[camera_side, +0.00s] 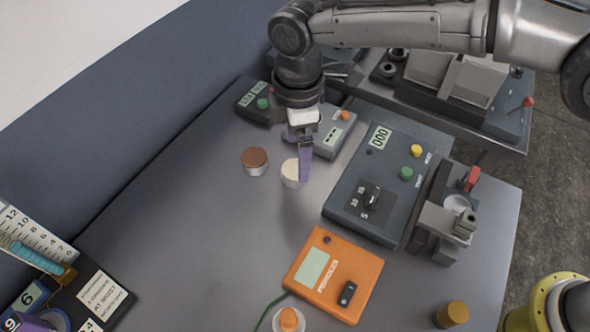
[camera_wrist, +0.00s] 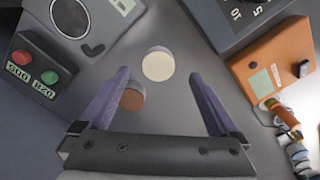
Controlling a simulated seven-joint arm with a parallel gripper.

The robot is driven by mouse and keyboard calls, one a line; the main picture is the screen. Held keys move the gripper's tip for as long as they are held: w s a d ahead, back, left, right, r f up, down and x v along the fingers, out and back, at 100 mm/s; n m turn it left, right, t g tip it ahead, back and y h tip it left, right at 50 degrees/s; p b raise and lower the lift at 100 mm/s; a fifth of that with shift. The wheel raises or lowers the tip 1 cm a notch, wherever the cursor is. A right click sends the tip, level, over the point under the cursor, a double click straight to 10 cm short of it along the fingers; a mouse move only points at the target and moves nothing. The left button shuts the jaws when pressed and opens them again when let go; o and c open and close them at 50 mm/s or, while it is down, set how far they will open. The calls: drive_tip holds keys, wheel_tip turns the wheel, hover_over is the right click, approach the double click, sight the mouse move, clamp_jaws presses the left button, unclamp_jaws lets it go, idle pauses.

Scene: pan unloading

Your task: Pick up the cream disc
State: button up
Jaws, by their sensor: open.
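The cream disc (camera_side: 290,172) stands on the grey table near its middle, partly hidden behind a purple finger in the side view. In the wrist view the cream disc (camera_wrist: 158,65) lies ahead of the fingertips, a little left of the middle of the gap. My gripper (camera_side: 304,178) is open and empty, its fingers pointing down at the disc. In the wrist view both purple fingers of my gripper (camera_wrist: 157,78) are spread wide. I cannot tell whether a finger touches the disc.
A brown-topped disc (camera_side: 255,160) stands left of the cream one; in the wrist view it is partly behind the left finger. An orange meter (camera_side: 334,273), a dark control box (camera_side: 388,180) and a grey box (camera_side: 333,132) stand around.

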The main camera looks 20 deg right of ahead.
sight(295, 169)
drive_tip(key=f, duration=0.5)
drive_tip(key=shift+w+a, duration=0.1)
drive_tip(key=shift+a, duration=0.1)
drive_tip(key=shift+c, duration=0.2)
clamp_jaws()
drive_tip(key=shift+r, duration=0.1)
